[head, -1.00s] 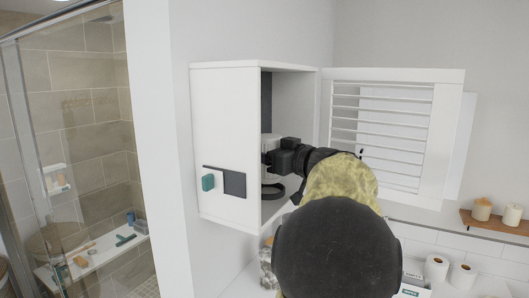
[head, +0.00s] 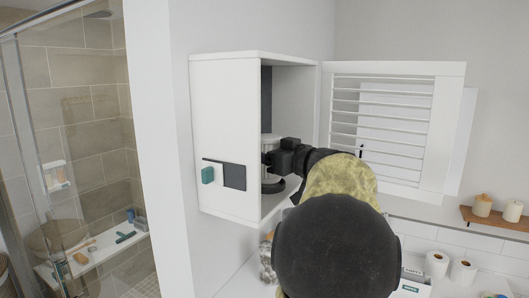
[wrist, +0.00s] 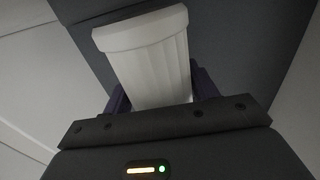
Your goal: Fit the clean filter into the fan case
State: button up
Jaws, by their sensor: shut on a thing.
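The fan case (head: 224,130) is a white box on the wall, its louvred door (head: 446,130) swung open to the right. A dark ring (head: 272,187) sits low inside it. My gripper (head: 271,160) reaches in through the open front and is shut on the clean filter (head: 269,141), a pale upright cylinder above the ring. In the wrist view the filter (wrist: 150,55) is white and ribbed with a wider rim, between the fingers of my gripper (wrist: 158,95). The filter's lower end is mostly hidden, so I cannot tell whether it touches the ring.
A teal knob (head: 208,175) and a dark plate (head: 234,176) are on the case's left side. My arm hides part of the counter. Paper rolls (head: 437,264) and a wooden shelf with jars (head: 493,216) are at right. A glass-walled shower (head: 75,150) is at left.

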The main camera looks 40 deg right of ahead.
jog(key=shift+f+b, duration=0.6)
jog(key=shift+f, duration=0.35)
jog(key=o, duration=1.1)
jog(key=s+d+b, duration=0.2)
jog(key=s+b, duration=0.4)
jog(key=s, duration=1.1)
jog(key=shift+d, duration=0.4)
